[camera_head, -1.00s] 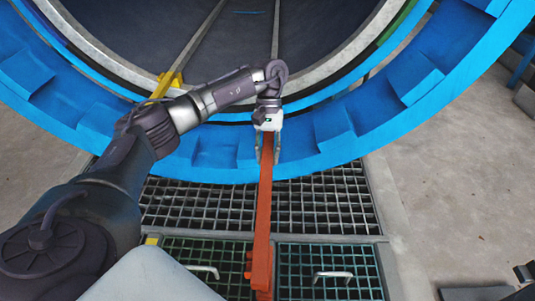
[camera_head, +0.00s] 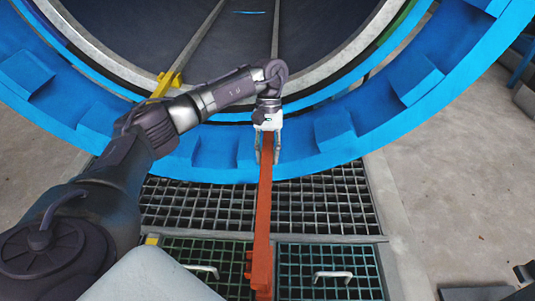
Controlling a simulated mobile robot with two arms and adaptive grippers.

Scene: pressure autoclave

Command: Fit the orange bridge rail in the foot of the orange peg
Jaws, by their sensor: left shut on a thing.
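The orange bridge rail (camera_head: 263,220) is a long orange bar. It runs from my left gripper down toward the bottom of the picture, over the floor grating. My left gripper (camera_head: 267,150) is shut on the rail's far end, in front of the blue ring of the autoclave. Small orange parts stick out on the left of the rail near its lower end; I cannot tell whether they belong to the orange peg or the rail. The peg's foot is not clearly visible. My right gripper is not in view.
The blue autoclave ring (camera_head: 208,150) curves around the dark opening. Inside, a grey track rail (camera_head: 276,30) lines up with my gripper; another has a yellow bracket (camera_head: 165,84). Grating panels (camera_head: 325,205) with handles (camera_head: 333,275) cover the floor pit. Bare concrete (camera_head: 450,180) lies right.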

